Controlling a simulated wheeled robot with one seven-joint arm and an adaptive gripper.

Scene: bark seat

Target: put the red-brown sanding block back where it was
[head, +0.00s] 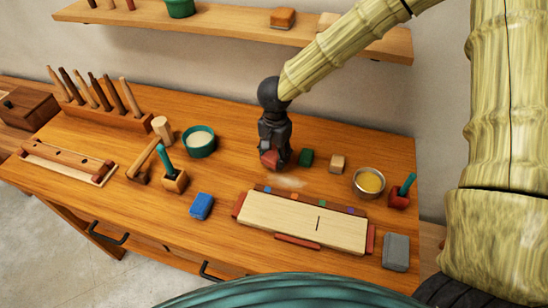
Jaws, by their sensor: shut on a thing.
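My gripper (274,152) is at the middle of the wooden bench, pointing down. It is shut on the red-brown sanding block (269,160), which shows at the fingertips, partly hidden by them. I cannot tell whether the block touches the bench or hangs just above it. A pale dusty patch (288,182) lies just in front of it. A green block (306,157) and a tan block (337,163) stand to the right of my gripper. A blue block (202,206) lies at the front left.
A pale board (303,220) with red ends and coloured marks lies in front. A yellow-filled bowl (369,182), a red holder (400,199) and a grey block (396,251) stand right. A green bowl (199,142), mallet (144,160) and tool rack (108,116) stand left.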

